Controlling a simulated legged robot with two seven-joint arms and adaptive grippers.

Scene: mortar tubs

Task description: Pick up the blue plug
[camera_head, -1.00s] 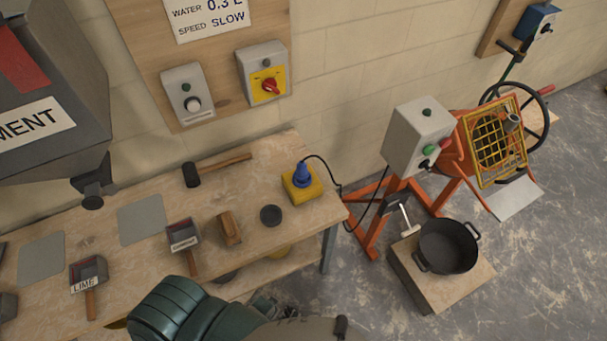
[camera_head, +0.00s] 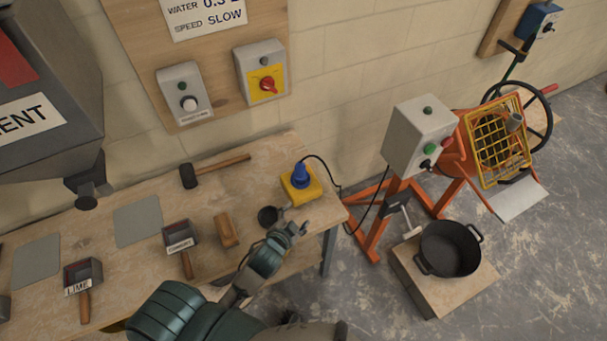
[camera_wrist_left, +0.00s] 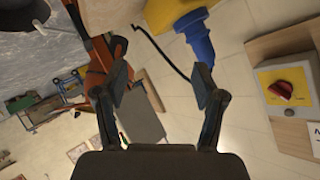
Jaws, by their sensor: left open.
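The blue plug (camera_head: 300,174) stands upright on a yellow box (camera_head: 301,192) near the right end of the workbench, with a black cable leading off to the right. In the left wrist view the plug (camera_wrist_left: 196,38) shows at the top, just beyond the right-hand finger, with part of the yellow box (camera_wrist_left: 168,9). My left gripper (camera_head: 297,225) is open and empty, in front of and below the box in the head view, apart from the plug. In the wrist view its two fingers (camera_wrist_left: 159,84) stand wide apart. My right gripper does not show.
A small black cup (camera_head: 268,216) is close to my left gripper. A wooden block (camera_head: 226,230), cement scoop (camera_head: 180,240) and mallet (camera_head: 213,170) lie on the workbench (camera_head: 85,228). The orange mixer (camera_head: 458,150) and a black tub (camera_head: 450,249) stand right.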

